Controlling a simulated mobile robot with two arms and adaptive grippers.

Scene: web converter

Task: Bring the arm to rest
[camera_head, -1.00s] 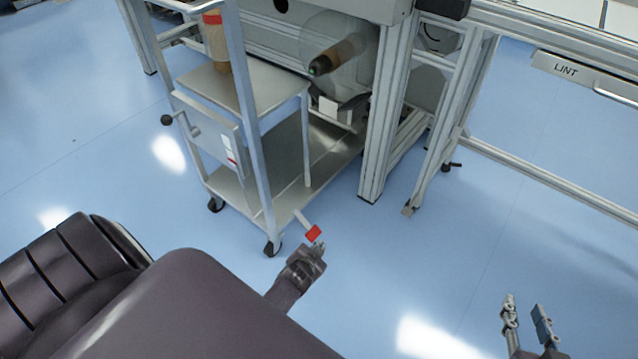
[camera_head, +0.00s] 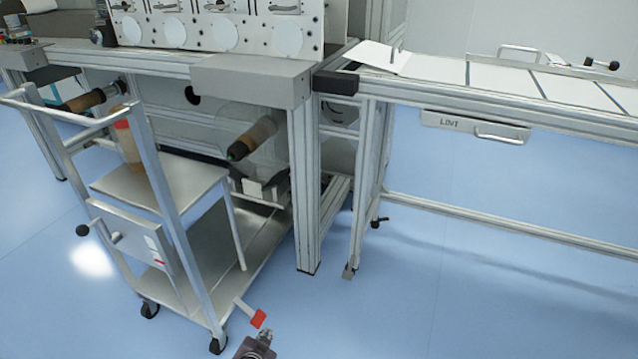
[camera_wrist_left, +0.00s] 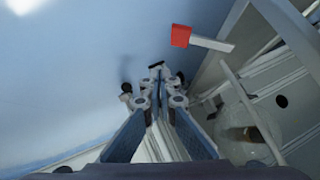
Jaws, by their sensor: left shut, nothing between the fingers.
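My left gripper (camera_head: 262,338) shows small at the bottom edge of the head view, over the blue floor. In the left wrist view its two fingers (camera_wrist_left: 157,72) meet at the tips, shut and empty. A red-tipped pedal (camera_head: 258,318) of the cart lies just beyond the gripper in the head view. In the left wrist view the red tip (camera_wrist_left: 181,36) is above and right of the fingers, apart from them in the picture. Most of my left arm is out of the head view. My right gripper is not in view.
A metal cart (camera_head: 186,180) on casters stands at left, carrying a brown roll with a red top (camera_head: 129,146). Behind it is the converter frame (camera_head: 303,190). Open blue floor (camera_head: 480,280) lies at front right.

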